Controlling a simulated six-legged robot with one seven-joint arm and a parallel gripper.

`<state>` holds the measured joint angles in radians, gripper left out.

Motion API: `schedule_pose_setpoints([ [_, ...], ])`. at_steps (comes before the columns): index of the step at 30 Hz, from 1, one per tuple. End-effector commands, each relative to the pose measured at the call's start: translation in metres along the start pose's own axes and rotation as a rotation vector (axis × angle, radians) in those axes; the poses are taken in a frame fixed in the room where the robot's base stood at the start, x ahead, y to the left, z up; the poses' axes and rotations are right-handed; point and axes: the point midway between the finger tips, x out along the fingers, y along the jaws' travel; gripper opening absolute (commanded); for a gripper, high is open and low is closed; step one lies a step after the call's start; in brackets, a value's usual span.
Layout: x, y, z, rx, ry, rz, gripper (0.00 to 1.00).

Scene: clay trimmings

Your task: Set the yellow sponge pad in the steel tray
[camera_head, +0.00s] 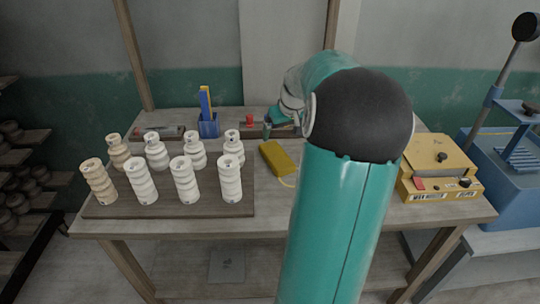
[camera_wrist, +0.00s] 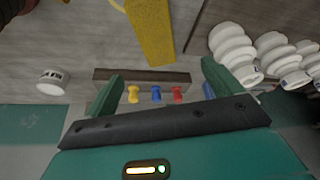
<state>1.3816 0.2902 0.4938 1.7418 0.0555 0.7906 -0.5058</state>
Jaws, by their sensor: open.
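A yellow block, which looks like the sponge pad (camera_head: 278,160), lies on the wooden table just left of my arm. It also shows at the top of the wrist view (camera_wrist: 152,30), beyond my fingertips and apart from them. My gripper (camera_wrist: 160,80) is open, with two green fingers spread and nothing between them. In the head view my arm hides most of the gripper. I cannot clearly make out a steel tray.
Several ribbed pale pieces (camera_head: 184,180) stand on a dark board (camera_head: 170,209) at left. A blue holder (camera_head: 208,128) stands behind them. A rack with yellow, blue and red pegs (camera_wrist: 155,94) is near my fingers. A yellow box-like device (camera_head: 440,165) sits at right.

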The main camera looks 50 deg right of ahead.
Motion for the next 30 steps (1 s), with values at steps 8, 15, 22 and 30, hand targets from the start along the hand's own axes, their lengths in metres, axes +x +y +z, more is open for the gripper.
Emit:
schedule_pose_setpoints([
  [8, 0.039, 0.005, 0.008, 0.004, -0.004, -0.003, 0.91],
  [15, 0.077, 0.005, 0.008, 0.004, -0.002, -0.001, 0.91],
  [22, 0.097, 0.005, 0.006, 0.004, -0.002, -0.001, 0.91],
  [30, 0.134, 0.006, 0.003, 0.003, -0.002, 0.000, 0.91],
])
